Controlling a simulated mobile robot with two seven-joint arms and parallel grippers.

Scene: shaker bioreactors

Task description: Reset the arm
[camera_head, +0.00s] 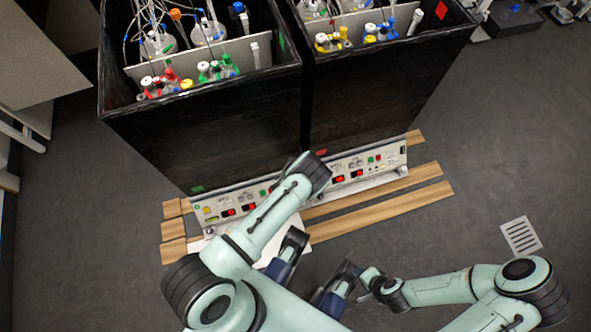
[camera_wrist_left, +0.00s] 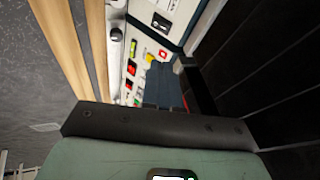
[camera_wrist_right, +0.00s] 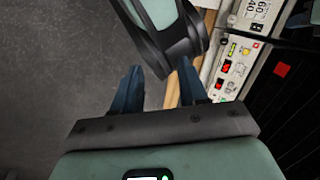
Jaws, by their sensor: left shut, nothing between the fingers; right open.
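My left arm (camera_head: 270,218) bends up from the lower left, and its dark wrist (camera_head: 310,172) is just in front of the two black housings. In the left wrist view, my left gripper (camera_wrist_left: 161,85) is shut and empty, beside the white control panel (camera_wrist_left: 162,50) and a dark wall (camera_wrist_left: 275,65). My right arm (camera_head: 435,290) reaches leftward at lower right. In the right wrist view, my right gripper (camera_wrist_right: 158,90) is open and empty. A teal and black arm link of mine (camera_wrist_right: 170,35) shows beyond its fingers.
Two black housings (camera_head: 215,130) (camera_head: 375,85) hold vessels with coloured caps and tubing. Control panels (camera_head: 365,167) run along their bases. Wooden boards (camera_head: 385,210) lie on the floor in front. A floor grate (camera_head: 521,236) is at right. Open floor (camera_head: 500,130) is at right.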

